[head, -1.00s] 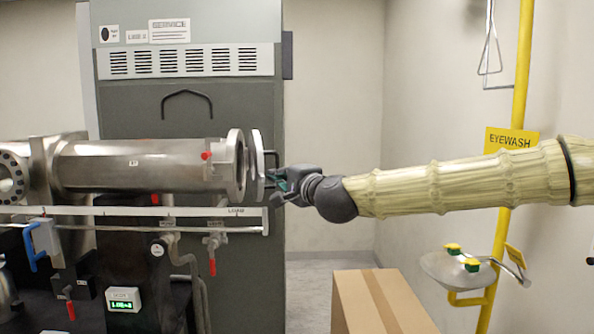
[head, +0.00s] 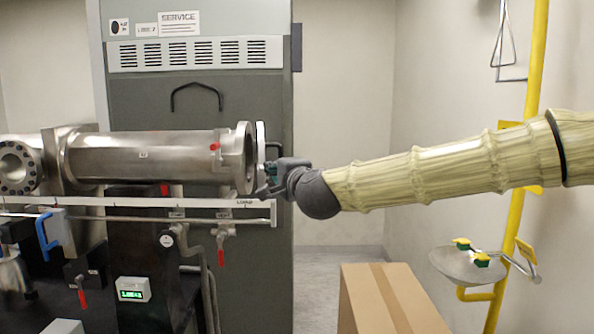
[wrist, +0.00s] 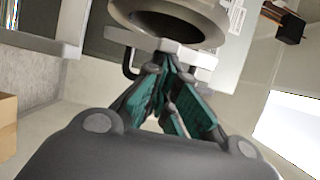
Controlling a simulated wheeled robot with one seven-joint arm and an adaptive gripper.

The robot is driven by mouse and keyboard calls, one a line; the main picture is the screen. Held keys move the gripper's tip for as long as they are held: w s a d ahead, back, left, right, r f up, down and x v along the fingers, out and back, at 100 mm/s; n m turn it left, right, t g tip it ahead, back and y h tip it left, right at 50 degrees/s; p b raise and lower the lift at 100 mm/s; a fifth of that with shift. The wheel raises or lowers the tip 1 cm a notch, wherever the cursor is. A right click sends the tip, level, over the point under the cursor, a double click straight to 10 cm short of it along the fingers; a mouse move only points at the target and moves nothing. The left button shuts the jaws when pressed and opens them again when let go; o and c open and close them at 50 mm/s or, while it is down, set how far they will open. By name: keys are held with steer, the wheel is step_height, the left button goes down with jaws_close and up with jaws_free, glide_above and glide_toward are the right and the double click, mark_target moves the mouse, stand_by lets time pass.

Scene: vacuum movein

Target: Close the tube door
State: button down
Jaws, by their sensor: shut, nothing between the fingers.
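The steel tube (head: 150,158) lies level at the left in the head view, with a wide end flange (head: 245,158) facing right. The tube door (head: 261,150) is a thin pale disc seen nearly edge-on, close beside the flange with a narrow gap. In the wrist view the door (wrist: 165,45) shows as a pale bar before the dark round tube opening (wrist: 178,24), which is still partly visible. My gripper (head: 266,181) is at the door's outer side, fingers shut and empty. Its green fingertips (wrist: 170,68) meet at the door's dark handle (wrist: 128,62); whether they touch it is unclear.
A white rail (head: 130,201) runs below the tube, with valves and red handles under it. A cardboard box (head: 392,300) stands below my arm. A yellow eyewash pole (head: 515,230) with a basin is at the right. A grey cabinet (head: 200,90) stands behind the tube.

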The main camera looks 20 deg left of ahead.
mark_target(262, 171)
steer(key=s+a, duration=0.1)
steer(key=s+a+b, duration=0.1)
steer(key=a, duration=0.1)
steer(key=shift+a+f, duration=0.1)
steer(key=shift+a, duration=0.2)
steer(key=shift+s, duration=0.1)
